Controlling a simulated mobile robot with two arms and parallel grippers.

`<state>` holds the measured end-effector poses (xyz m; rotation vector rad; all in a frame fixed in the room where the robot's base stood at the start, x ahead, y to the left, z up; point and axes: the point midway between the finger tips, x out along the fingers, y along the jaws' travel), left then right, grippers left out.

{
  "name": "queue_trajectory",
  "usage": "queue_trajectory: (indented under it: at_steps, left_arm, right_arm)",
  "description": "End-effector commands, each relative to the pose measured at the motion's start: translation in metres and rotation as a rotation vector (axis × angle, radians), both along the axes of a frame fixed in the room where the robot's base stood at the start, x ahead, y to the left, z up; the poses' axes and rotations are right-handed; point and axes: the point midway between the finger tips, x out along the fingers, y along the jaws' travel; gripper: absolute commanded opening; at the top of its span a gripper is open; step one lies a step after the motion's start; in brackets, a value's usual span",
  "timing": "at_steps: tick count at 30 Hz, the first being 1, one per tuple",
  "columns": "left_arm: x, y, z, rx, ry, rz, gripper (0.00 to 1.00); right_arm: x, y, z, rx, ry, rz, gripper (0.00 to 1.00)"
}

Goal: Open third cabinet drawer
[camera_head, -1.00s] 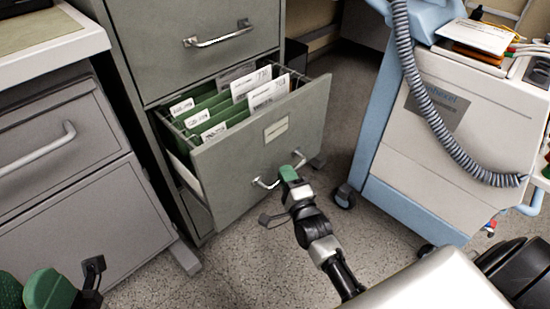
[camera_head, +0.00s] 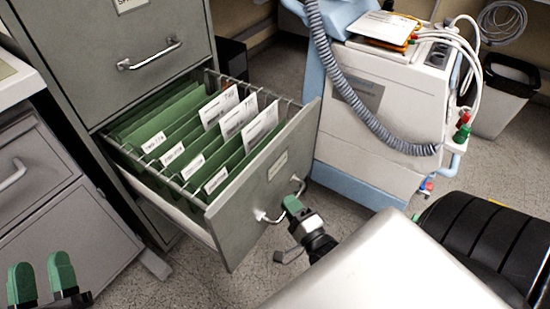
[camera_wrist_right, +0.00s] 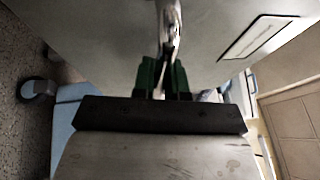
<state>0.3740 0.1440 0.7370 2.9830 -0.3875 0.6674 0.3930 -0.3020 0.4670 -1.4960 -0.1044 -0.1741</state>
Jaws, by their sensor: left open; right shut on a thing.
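The third drawer (camera_head: 272,185) of the grey-green filing cabinet (camera_head: 90,65) stands well out, with green hanging folders (camera_head: 165,125) and white tabs inside. Its curved metal handle (camera_head: 264,217) is on the drawer front. My right gripper (camera_head: 291,204) is shut on that handle. In the right wrist view the green fingers (camera_wrist_right: 162,78) close around the metal handle (camera_wrist_right: 168,30). My left gripper (camera_head: 42,278) is open and empty at the lower left, apart from the cabinet.
A white and blue medical cart (camera_head: 375,130) with a grey coiled hose stands to the right of the drawer. A grey side cabinet (camera_head: 35,190) is on the left. A waste bin (camera_head: 503,95) stands at the far right. Speckled floor shows below the drawer.

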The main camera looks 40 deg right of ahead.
Motion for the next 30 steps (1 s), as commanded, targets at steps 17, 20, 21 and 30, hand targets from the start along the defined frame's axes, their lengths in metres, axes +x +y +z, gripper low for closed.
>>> queue_trajectory:
  at_steps: [17,20,21,30]
  left_arm:
    - [0.005,0.012,-0.070,0.150,0.566,0.034,0.43]
    - [0.002,0.014,-0.076,0.163,0.617,0.037,0.43]
    - [0.002,0.014,-0.078,0.166,0.632,0.038,0.43]
    - [-0.001,0.016,-0.086,0.181,0.689,0.041,0.43]
  right_arm:
    - [-0.092,-0.032,-0.001,-0.001,0.007,0.001,0.00]
    - [-0.101,-0.036,-0.001,-0.002,0.007,0.001,0.00]
    - [-0.104,-0.037,-0.001,-0.002,0.006,0.001,0.00]
    - [-0.113,-0.040,-0.001,0.000,0.004,0.001,0.00]
